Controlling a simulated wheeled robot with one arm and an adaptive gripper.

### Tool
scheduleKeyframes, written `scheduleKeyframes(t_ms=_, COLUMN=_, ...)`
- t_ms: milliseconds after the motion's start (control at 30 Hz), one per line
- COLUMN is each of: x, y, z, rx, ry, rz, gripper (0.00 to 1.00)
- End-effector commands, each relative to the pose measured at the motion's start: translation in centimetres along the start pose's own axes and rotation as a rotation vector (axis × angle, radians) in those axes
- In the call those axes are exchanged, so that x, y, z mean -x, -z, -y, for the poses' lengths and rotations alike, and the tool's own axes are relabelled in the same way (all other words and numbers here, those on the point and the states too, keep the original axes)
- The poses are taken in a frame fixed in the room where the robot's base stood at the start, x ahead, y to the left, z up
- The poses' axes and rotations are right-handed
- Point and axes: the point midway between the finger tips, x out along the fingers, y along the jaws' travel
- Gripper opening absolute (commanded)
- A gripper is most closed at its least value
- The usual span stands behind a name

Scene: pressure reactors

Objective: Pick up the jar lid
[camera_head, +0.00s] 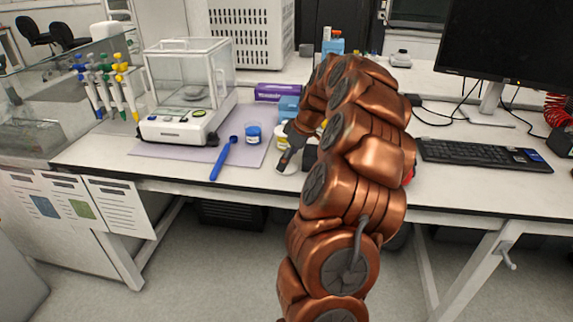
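My gripper (289,157) is dark and reaches down over the white bench, near the middle of the view. My copper-coloured arm hides much of it, so I cannot tell how far its fingers are apart. A small round white piece (284,169), possibly the jar lid, lies at the gripper's fingertips. Contact cannot be made out. A small jar with a blue top (253,132) stands to the left of the gripper. Another small jar with white and yellow parts (281,133) stands just behind the gripper, partly covered by it.
A balance with a clear enclosure (187,92) stands at the left, with a blue scoop (224,158) before it. A pipette stand (108,85) is farther left. A keyboard (485,159) and monitor (510,40) are at the right. Bare bench (455,187) lies before the keyboard.

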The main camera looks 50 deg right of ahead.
Motion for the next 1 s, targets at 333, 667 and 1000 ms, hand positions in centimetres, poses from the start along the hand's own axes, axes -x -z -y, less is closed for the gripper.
scheduleKeyframes(t_ms=333, x=-1.01, y=0.02, z=-0.04, rx=0.000, ry=-0.002, rz=-0.001, gripper=0.92)
scheduleKeyframes(t_ms=667, x=-1.02, y=0.02, z=-0.02, rx=0.000, ry=-0.001, rz=-0.001, gripper=0.58)
scheduleKeyframes(t_ms=1000, x=-1.14, y=-0.03, z=0.03, rx=-0.001, ry=0.001, rz=0.000, gripper=0.40)
